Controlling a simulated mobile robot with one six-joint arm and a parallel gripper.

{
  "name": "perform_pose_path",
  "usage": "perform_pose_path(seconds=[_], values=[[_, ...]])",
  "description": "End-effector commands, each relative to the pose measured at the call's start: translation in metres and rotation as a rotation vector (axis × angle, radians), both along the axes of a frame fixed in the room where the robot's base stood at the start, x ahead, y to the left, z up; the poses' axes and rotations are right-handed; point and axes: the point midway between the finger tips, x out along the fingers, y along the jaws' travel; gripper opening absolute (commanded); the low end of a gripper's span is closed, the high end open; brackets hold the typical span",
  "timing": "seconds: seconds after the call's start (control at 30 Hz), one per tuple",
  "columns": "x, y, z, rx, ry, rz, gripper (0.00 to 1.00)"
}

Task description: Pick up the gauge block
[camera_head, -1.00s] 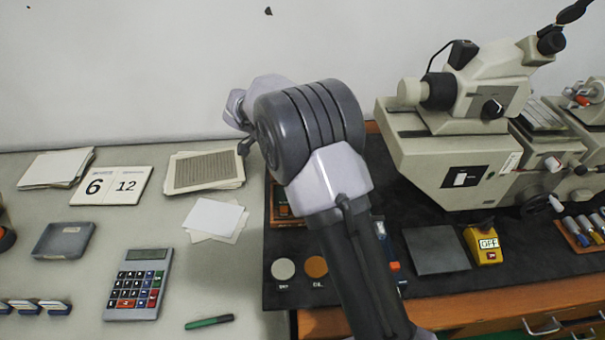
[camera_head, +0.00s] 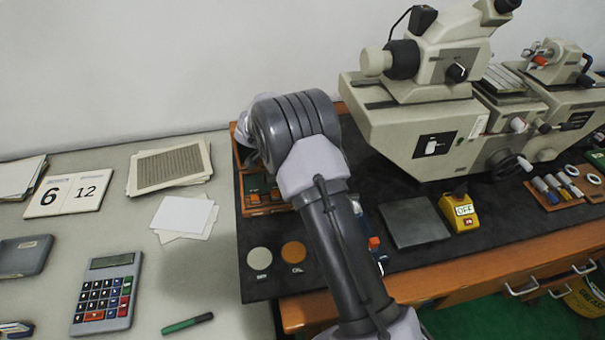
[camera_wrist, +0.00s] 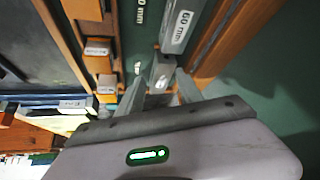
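In the wrist view a grey gauge block (camera_wrist: 179,28) marked "60 mm" lies in a green-lined wooden case (camera_wrist: 222,35). A small grey block end (camera_wrist: 161,73) shows just below it; I cannot tell whether it is part of the same block. My gripper (camera_wrist: 160,80) has its two fingers apart, pointing into the case, one on each side of that small grey end. Contact is not clear. In the head view my arm hides the gripper and the gauge block; part of the wooden case (camera_head: 243,158) shows beside it.
Small wooden pieces with labels (camera_wrist: 98,48) line the case's left side in the wrist view. In the head view a large beige measuring machine (camera_head: 440,130), a grey plate (camera_head: 414,222) and a yellow OFF box (camera_head: 460,211) stand to the right. A calculator (camera_head: 107,292) lies left.

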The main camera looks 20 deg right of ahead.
Motion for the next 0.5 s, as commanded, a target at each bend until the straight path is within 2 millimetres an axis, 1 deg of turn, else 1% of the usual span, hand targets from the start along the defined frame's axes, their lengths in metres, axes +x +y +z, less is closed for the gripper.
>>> perform_pose_path(seconds=[0.03,0.17,0.2,0.5], values=[[-0.0001,0.0001,0.0003,0.000,0.000,0.000,0.34],[-0.0002,0.0001,0.0003,0.000,0.001,-0.001,0.08],[-0.0002,0.0002,0.0002,0.000,0.001,-0.001,0.00],[-0.0002,0.0002,0.0004,0.000,0.001,-0.001,0.00]])
